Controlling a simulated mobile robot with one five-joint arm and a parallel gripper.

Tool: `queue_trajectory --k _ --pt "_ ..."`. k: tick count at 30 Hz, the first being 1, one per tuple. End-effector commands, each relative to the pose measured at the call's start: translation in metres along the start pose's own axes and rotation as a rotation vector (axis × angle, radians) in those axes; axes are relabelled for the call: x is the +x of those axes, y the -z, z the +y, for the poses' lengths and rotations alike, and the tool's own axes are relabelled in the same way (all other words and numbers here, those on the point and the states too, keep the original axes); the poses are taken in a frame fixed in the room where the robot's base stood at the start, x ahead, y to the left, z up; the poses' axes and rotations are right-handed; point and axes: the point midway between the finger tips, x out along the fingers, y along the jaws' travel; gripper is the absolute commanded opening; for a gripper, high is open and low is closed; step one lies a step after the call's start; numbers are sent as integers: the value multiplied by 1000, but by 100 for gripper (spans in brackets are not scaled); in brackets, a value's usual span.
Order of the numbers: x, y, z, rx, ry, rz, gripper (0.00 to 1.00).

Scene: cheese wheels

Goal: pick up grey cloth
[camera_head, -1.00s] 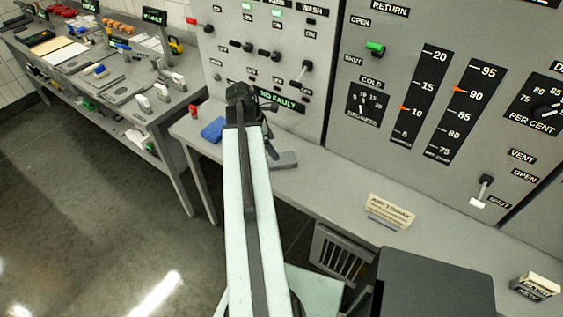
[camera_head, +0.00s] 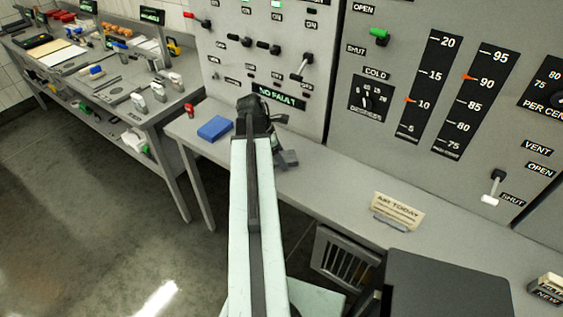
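A small grey piece (camera_head: 288,159), which looks like the grey cloth, lies on the narrow grey ledge just right of my arm. Its left part is hidden behind my arm. My gripper (camera_head: 262,118) is at the far end of my pale arm, dark and seen from behind, in front of the control panel above the ledge. It appears above and a little left of the grey piece in the picture. I cannot see touching. The fingers are mostly hidden, so open or shut does not show.
A blue block-like cloth or sponge (camera_head: 215,128) and a small red item (camera_head: 189,110) lie left on the ledge (camera_head: 340,185). The control panel (camera_head: 400,50) with levers rises behind. A card sign (camera_head: 397,211) stands right. A cluttered bench (camera_head: 110,85) is at left.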

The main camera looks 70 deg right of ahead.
Motion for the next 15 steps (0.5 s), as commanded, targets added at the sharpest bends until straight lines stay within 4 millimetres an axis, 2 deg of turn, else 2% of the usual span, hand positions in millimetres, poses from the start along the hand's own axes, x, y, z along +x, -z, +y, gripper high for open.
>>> queue_trajectory --k 1,4,6,15 --pt "0 0 0 0 0 0 56" --pt "0 0 0 0 0 0 28" --pt "0 0 0 0 0 0 18" --pt "-8 -3 0 -1 0 0 17"
